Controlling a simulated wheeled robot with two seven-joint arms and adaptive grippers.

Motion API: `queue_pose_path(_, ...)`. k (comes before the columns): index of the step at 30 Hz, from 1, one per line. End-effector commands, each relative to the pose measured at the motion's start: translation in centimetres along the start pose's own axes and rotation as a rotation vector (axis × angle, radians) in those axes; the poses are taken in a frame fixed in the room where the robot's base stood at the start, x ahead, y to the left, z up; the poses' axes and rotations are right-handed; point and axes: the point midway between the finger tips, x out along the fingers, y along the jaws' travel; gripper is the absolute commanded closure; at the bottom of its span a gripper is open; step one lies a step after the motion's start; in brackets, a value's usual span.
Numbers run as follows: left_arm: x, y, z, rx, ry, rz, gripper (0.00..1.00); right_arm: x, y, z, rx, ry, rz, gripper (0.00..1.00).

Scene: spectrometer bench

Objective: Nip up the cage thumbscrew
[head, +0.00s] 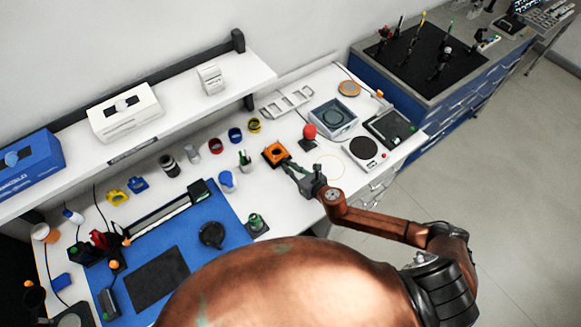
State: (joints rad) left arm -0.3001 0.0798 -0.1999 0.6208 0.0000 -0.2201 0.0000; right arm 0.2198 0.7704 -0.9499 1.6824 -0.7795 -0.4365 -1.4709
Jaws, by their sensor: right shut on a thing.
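An orange square block with a dark centre, which looks like the cage (275,153), stands on the white bench. My right gripper (289,166) reaches it from the lower right, with its fingertips at the near right edge of the block. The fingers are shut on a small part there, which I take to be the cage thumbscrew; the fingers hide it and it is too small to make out. My left gripper is not in view.
A red ball on a stand (309,132) is close right of the cage. A green-topped bottle (245,158) and blue-lidded jar (228,181) stand to its left. A round dark plate (363,148) and grey tray (333,117) lie farther right. A shelf (190,95) overhangs the back.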

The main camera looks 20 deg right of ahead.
Motion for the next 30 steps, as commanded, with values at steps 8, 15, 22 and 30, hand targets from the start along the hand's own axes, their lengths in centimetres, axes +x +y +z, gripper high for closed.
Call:
queue_pose_path(8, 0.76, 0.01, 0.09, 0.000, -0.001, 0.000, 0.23, 0.05, -0.39, 0.01, 0.131, -0.002, 0.050, 1.00)
queue_pose_path(15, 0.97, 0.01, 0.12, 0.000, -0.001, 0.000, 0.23, 0.05, -0.44, 0.14, 0.179, -0.003, 0.071, 1.00)
queue_pose_path(22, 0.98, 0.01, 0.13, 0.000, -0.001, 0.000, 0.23, 0.04, -0.46, 0.20, 0.188, -0.003, 0.074, 1.00)
queue_pose_path(30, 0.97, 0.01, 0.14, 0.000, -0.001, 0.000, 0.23, 0.04, -0.47, 0.22, 0.186, -0.004, 0.073, 0.85)
